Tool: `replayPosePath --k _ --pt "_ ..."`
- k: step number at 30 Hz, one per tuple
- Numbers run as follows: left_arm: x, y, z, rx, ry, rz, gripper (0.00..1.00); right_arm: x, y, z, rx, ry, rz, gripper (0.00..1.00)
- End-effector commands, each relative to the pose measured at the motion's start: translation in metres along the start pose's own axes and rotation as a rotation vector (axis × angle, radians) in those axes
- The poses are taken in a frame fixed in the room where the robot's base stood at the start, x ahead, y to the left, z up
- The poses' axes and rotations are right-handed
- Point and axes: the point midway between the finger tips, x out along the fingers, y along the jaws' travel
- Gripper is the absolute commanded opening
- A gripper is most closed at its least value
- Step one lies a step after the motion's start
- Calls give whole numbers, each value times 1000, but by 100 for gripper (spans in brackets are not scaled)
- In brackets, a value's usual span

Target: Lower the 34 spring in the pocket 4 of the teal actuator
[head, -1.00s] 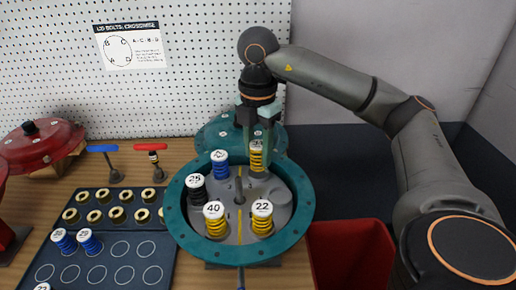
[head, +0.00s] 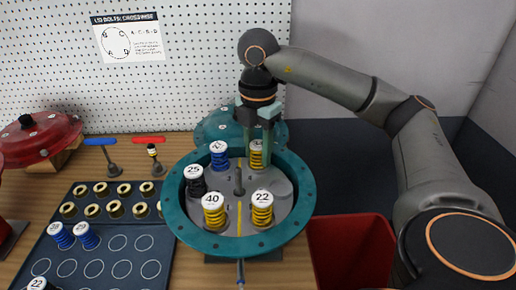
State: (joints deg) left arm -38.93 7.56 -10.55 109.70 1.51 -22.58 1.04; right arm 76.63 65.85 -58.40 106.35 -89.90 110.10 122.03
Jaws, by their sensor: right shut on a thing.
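The teal actuator (head: 180,222) is an open round housing with a grey floor and a central stem (head: 239,180). My right gripper (head: 257,137) is above its back right part, shut on the yellow 34 spring (head: 256,160), which is upright. The fingers partly cover its white cap. The spring's lower end is inside the housing; I cannot tell if it touches the floor. Standing in the housing are a blue spring (head: 219,157), the black 25 spring (head: 195,183), the yellow 40 spring (head: 214,214) and the yellow 22 spring (head: 262,212). My left gripper is not in view.
A teal cover (head: 213,125) is behind the housing. Two T-handled tools (head: 101,142), a red cover (head: 38,135) and a red bin (head: 350,250) stand around.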

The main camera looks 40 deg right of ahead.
Motion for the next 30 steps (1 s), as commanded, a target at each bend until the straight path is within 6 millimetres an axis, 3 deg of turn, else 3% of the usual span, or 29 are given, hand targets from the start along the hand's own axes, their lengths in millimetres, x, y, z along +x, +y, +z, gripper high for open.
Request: replayPosePath --k 6,7,16,25,30 --pt "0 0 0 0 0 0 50 0 0 0 0 0 1 0" --pt "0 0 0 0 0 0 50 0 0 0 0 0 1 44" --pt "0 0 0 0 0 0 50 0 0 0 0 0 0 78" --pt "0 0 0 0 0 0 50 -2 0 0 0 0 0 78" --pt "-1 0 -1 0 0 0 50 -23 1 0 0 1 4 78"
